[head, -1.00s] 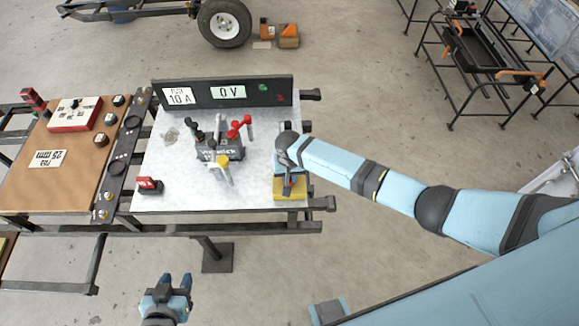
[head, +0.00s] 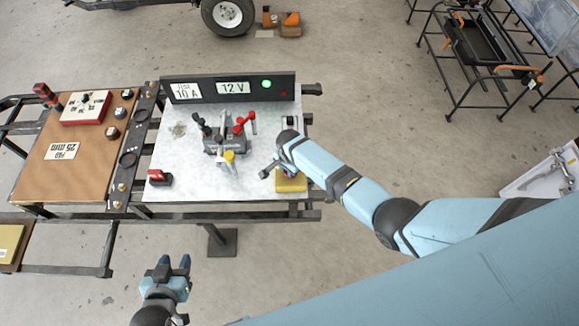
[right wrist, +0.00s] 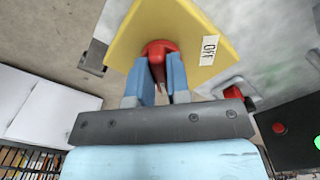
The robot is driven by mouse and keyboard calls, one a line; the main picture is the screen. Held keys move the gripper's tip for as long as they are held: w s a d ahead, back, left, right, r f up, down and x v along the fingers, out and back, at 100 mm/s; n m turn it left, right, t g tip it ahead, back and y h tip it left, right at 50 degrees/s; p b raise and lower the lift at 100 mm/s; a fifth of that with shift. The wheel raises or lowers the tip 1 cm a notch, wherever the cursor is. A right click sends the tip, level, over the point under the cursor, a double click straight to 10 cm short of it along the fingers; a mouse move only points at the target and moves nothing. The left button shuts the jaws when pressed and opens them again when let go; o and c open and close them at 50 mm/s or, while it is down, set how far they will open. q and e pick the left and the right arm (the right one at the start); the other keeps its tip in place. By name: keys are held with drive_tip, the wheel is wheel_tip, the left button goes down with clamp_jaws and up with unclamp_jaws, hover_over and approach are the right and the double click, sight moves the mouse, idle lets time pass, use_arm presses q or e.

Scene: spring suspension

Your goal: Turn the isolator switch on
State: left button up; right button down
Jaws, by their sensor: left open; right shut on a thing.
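The isolator switch is a yellow plate (head: 292,184) at the front right corner of the pale metal panel. In the right wrist view the yellow plate (right wrist: 190,25) carries a red knob (right wrist: 159,48) and an "OFF" label (right wrist: 210,47). My right gripper (right wrist: 160,72) is shut on the red knob, one blue finger on each side. In the head view my right gripper (head: 280,172) covers the knob. My left gripper (head: 174,262) is open and empty, in front of the bench. The black display board (head: 254,88) reads "12 V", with a bright green lamp (head: 266,84).
A block with black, red and yellow clamp leads (head: 226,146) stands mid-panel, left of my right gripper. A small red switch (head: 159,177) sits at the panel's front left. A brown board (head: 75,170) lies further left.

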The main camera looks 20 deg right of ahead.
drive_tip(key=shift+w+d+m, duration=0.1)
drive_tip(key=shift+m, duration=0.3)
drive_tip(key=c, duration=1.1)
unclamp_jaws()
wheel_tip(320, 180, up, 14)
drive_tip(key=shift+f+p, duration=0.1)
drive_tip(key=shift+p, duration=0.4)
